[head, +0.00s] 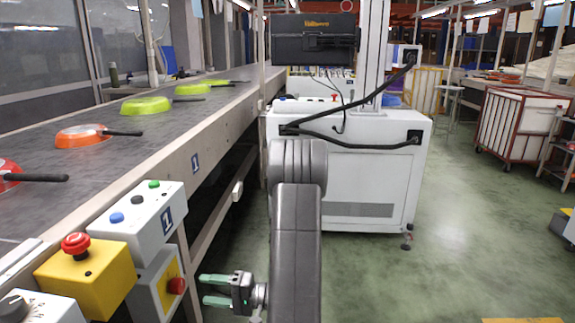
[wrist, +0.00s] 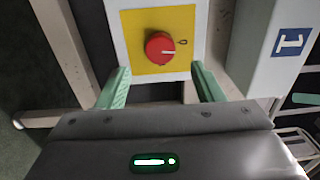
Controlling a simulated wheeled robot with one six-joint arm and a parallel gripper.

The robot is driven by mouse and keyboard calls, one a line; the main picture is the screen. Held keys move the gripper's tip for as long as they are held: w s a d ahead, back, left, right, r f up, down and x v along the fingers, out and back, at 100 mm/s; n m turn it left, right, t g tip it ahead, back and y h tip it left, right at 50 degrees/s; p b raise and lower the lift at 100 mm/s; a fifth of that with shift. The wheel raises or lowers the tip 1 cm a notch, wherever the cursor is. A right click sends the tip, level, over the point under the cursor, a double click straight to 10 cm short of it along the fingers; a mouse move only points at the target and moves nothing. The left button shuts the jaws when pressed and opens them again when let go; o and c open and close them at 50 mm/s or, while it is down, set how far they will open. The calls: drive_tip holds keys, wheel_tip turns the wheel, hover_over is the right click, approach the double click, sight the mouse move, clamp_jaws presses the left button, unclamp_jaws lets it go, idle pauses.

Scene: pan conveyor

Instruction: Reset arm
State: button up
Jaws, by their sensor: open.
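My gripper (head: 215,290) is at the lower middle of the head view, with its green fingers pointing left toward the conveyor's control boxes. In the wrist view its two fingers (wrist: 160,88) are open and apart, with nothing between them. Ahead of them is a red rotary knob (wrist: 160,48) on a yellow plate (wrist: 133,27) of a white box. The same knob (head: 177,285) shows in the head view, to the left of the fingertips and apart from them. My grey arm hangs down in the middle of the head view.
The conveyor (head: 60,165) on the left carries red, orange (head: 82,136) and green pans (head: 146,105). A yellow box with a red emergency button (head: 75,243) and a white button box (head: 140,226) stand beside it. A white cabinet (head: 345,180) is ahead; green floor (head: 450,260) is clear at right.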

sight(182, 287)
drive_tip(key=a, duration=0.2)
drive_tip(key=a+b, duration=0.1)
drive_tip(key=a, duration=0.4)
drive_tip(key=shift+w+a+r, duration=0.1)
drive_tip(key=shift+w+a, duration=0.1)
drive_tip(key=shift+w, duration=0.1)
drive_tip(key=shift+d, duration=0.15)
